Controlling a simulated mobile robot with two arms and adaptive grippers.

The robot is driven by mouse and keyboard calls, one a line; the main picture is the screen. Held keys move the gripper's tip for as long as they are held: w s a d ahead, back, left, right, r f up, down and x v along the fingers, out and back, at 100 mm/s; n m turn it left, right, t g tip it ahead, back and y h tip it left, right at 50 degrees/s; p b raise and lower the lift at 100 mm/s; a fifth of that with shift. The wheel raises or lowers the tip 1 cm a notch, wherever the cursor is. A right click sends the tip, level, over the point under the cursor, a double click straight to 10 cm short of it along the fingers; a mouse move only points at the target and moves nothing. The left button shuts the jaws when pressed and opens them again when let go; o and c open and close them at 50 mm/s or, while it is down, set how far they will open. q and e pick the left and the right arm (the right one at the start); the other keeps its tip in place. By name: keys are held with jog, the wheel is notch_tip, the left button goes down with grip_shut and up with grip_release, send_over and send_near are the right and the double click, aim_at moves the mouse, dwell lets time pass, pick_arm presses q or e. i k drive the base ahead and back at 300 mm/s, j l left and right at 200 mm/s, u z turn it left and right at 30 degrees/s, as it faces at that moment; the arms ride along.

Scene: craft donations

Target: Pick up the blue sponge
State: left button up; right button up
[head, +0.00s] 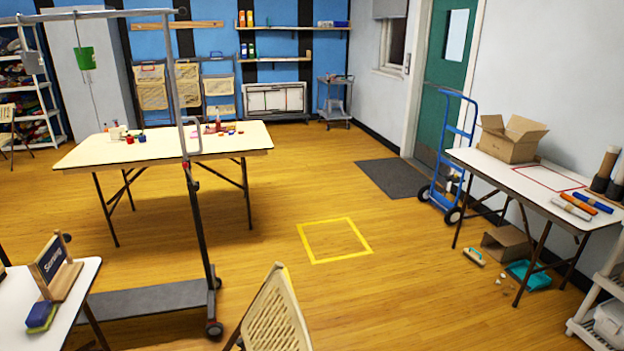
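What looks like the blue sponge (40,313) lies at the lower left of the head view, a small block with a dark blue upper layer and a yellow-green layer below. It rests on a white table (18,325) near its front edge. It is beside the wooden stand that holds a dark sign (50,257). Neither of my grippers is in view.
A metal rack on wheels (150,300) stands right of the white table. A folding chair (272,315) is at the bottom centre. A cream table (165,150) with small craft items stands farther back. Open floor surrounds the yellow taped square (334,222).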

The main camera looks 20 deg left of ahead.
aim_at(39, 318)
jog(key=i+l+z, duration=0.1)
jog(key=l, duration=0.35)
jog(key=i+l+z, duration=0.1)
jog(key=i+l, duration=0.2)
jog(key=i+l+z, duration=0.1)
jog(key=i+l, duration=0.15)
jog(key=l, duration=0.3)
jog(key=i+l+z, duration=0.1)
jog(key=i+l, duration=0.15)
jog(key=l, duration=0.15)
jog(key=i+u, duration=0.4)
jog(key=i+l+u, duration=0.35)
jog(key=i+j+u, duration=0.2)
jog(key=i+u, duration=0.15)
jog(key=i, duration=0.25)
jog(key=i+u, duration=0.35)
jog(key=i, duration=0.25)
jog(key=i+l+u, duration=0.15)
jog(key=i+u, duration=0.15)
jog(key=i, duration=0.3)
jog(key=i+j+u, duration=0.2)
jog(key=i+u, duration=0.25)
jog(key=i+j+u, duration=0.1)
jog(key=i+u, duration=0.35)
jog(key=i+l+u, duration=0.1)
jog(key=i+u, duration=0.35)
jog(key=i+l+u, duration=0.25)
jog(key=i+u, duration=0.15)
